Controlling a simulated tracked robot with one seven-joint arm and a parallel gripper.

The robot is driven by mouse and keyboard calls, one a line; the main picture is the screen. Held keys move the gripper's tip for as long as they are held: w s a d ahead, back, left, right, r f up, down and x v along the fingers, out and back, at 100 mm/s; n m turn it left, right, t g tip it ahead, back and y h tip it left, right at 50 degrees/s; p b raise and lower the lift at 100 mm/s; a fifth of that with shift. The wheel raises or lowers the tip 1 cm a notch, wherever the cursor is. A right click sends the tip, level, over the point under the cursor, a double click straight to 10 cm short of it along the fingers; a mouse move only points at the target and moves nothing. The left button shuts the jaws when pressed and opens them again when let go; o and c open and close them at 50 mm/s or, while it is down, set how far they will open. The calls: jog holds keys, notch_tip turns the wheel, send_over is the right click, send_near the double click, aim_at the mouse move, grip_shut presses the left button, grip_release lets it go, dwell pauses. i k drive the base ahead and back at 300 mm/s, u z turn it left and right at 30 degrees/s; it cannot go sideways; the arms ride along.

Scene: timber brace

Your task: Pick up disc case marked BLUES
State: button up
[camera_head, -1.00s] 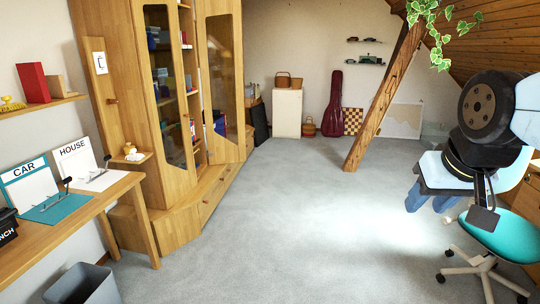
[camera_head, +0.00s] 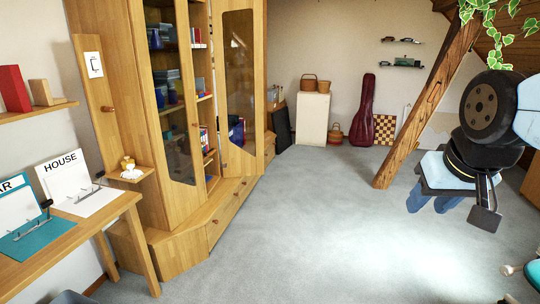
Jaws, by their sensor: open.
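I cannot make out a disc case marked BLUES; any lettering in the cabinet is too small to read. The tall wooden cabinet (camera_head: 172,216) at the left has glass doors and an open middle section with books or cases (camera_head: 204,140) on its shelves. My gripper (camera_head: 432,201) hangs at the right of the picture with its blue fingers apart. It appears empty and in the air, well to the right of the cabinet.
A slanting timber brace (camera_head: 430,100) stands behind my arm. A wooden desk (camera_head: 110,222) with binders is at the left. A white pedestal (camera_head: 312,119), a dark red instrument case (camera_head: 362,110) and a checkered board (camera_head: 383,129) are at the back. The grey carpet (camera_head: 290,220) is clear mid-room.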

aim_at(200, 82)
jog(key=u, duration=0.15)
jog(key=i, duration=1.1)
jog(key=u, duration=0.6)
jog(key=i, duration=1.7)
jog(key=u, duration=0.35)
jog(key=k, duration=1.25)
jog(key=z, duration=0.3)
jog(key=i, duration=0.6)
jog(key=z, duration=0.6)
jog(key=i, duration=2.2)
jog(key=u, duration=0.65)
